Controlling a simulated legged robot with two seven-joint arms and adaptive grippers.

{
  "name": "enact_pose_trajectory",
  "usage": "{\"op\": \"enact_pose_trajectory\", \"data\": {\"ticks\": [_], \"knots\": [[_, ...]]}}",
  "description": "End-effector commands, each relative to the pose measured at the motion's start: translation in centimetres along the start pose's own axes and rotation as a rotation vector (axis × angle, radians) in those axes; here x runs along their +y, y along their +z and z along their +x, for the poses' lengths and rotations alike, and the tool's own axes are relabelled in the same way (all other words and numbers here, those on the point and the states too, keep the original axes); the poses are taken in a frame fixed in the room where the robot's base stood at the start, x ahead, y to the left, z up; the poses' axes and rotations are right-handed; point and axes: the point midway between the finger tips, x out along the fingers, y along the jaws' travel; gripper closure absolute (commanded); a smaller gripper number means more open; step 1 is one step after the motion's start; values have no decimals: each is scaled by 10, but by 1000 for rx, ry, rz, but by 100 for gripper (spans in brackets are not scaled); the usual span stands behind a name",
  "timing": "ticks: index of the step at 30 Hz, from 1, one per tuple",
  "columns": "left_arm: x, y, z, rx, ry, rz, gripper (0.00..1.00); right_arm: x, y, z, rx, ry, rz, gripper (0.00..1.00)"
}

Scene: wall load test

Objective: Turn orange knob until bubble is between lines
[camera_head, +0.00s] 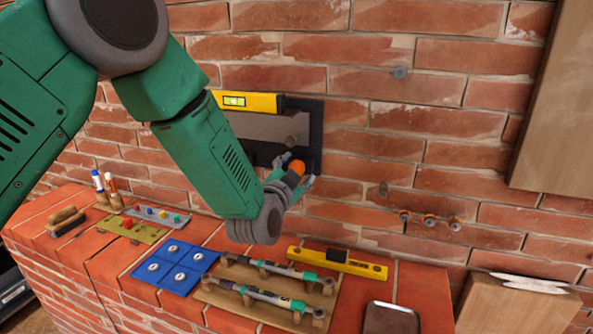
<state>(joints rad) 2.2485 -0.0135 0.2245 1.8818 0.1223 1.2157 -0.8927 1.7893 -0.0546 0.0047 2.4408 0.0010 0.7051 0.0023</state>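The orange knob (298,167) sits low on a dark wall plate (315,130). A yellow spirit level (262,102) lies along the top of a grey metal bar (270,127) on that plate. Its greenish vial (234,101) shows near the left end, but the bubble is too small to place against the lines. My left gripper (296,172) is at the knob, with its fingers on either side of it. I cannot tell whether the fingers touch the knob. My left forearm hides the plate's lower left part. My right gripper is not in view.
Below is a brick ledge with a blue pad (175,267), a wooden rack of tools (262,312), another yellow level (338,263), a grey tray (391,318), a brush (66,221) and markers (105,188). Small orange-ended fittings (430,220) are on the wall at right.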

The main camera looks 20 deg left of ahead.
Motion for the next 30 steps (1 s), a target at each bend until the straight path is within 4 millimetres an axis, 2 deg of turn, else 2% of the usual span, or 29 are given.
{"op": "enact_pose_trajectory", "data": {"ticks": [8, 11, 14, 24, 30], "knots": [[-1, 0, -1, 0, -2, 0, 47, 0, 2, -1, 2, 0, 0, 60], [0, 0, -8, 0, -1, 0, 47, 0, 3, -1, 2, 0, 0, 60], [0, 0, -23, 0, 0, 1, 47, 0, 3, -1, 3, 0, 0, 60], [1, 1, -93, -1, 2, 2, 47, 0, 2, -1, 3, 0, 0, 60], [1, 1, -114, -1, 0, 0, 47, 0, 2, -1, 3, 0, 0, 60]]}}
